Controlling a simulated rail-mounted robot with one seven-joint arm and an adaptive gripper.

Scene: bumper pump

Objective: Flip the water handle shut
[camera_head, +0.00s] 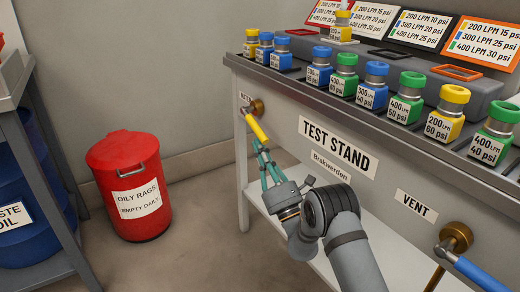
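The water handle (257,129) is a yellow lever on a brass valve (257,106), at the left end of the test stand's front panel. It slants down and to the right from the valve. A small label above the valve is partly hidden and hard to read. My gripper (261,148), with teal-green fingers, points up at the handle's lower end from below. The fingertips are very close to that end; I cannot tell whether they touch it.
The test stand (440,200) carries a row of coloured pump bottles on top. A blue VENT handle (480,273) sticks out at the lower right. A red oily-rags bin (130,185) stands on the floor at left. A dark shelf (45,190) holds blue drums.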

